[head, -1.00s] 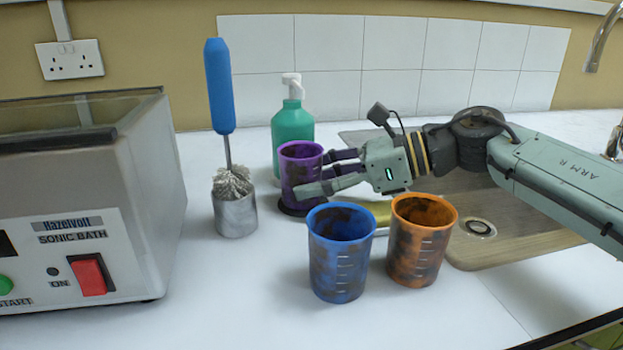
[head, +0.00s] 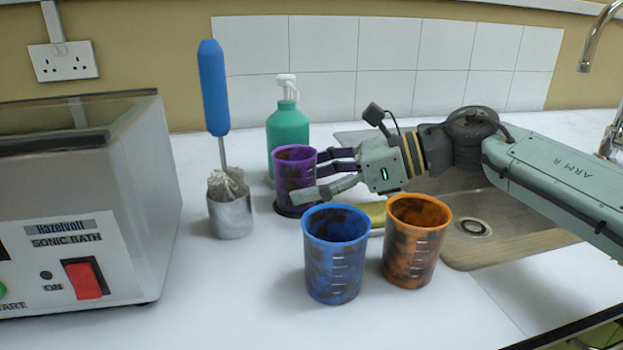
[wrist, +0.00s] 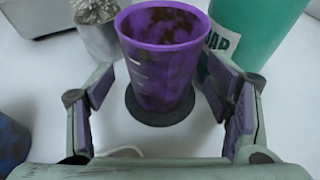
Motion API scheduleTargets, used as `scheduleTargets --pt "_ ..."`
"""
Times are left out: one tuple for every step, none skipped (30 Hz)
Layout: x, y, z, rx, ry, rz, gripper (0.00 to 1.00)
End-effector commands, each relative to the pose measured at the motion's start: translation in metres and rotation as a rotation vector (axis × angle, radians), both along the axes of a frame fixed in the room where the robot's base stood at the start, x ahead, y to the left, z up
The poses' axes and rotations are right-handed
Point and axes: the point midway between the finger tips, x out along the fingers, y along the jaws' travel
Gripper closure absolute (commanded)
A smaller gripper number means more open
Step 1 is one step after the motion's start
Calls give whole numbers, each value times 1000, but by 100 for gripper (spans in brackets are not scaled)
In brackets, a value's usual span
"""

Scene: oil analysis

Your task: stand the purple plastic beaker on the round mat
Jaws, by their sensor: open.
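The purple beaker (head: 292,172) stands upright on the dark round mat (head: 287,211), in front of the green bottle. In the wrist view the beaker (wrist: 160,62) is at the upper middle, stained dark inside, with its base within the mat (wrist: 158,113). My gripper (head: 312,175) is open and reaches in from the right at the beaker's height. In the wrist view its two fingers lie either side of the beaker on the near side, with gaps visible between the pads and the wall. The far side of the base is hidden.
A blue beaker (head: 336,262) and an orange beaker (head: 414,245) stand in front of my gripper. The green pump bottle (head: 288,130) is close behind the mat. A brush in a metal pot (head: 230,212) and the sonic bath (head: 75,215) are left. A sink (head: 500,230) lies right.

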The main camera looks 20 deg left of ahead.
Motion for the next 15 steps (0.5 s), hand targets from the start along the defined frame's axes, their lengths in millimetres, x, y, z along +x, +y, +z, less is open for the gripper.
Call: scheduleTargets --pt "3 -8 3 6 1 -4 27" --pt "4 -13 4 7 0 -5 27" --pt "5 -20 7 7 -1 -6 27" --pt "7 -26 9 8 0 -6 27" --pt "8 -32 12 8 -1 -4 27" --pt "10 -41 15 9 0 -5 27" --pt "11 -47 17 8 -1 -6 27" --pt "12 -54 20 9 0 -6 27" --pt "13 -62 23 8 0 -5 27" --pt "15 -68 25 8 -1 -6 27" --pt "16 -73 27 8 0 -5 27" --pt "17 -80 30 7 0 -4 27" --pt "18 -85 32 6 -1 -5 27" --pt "19 -89 33 6 1 -4 27" --pt "20 -94 35 6 1 -4 27"
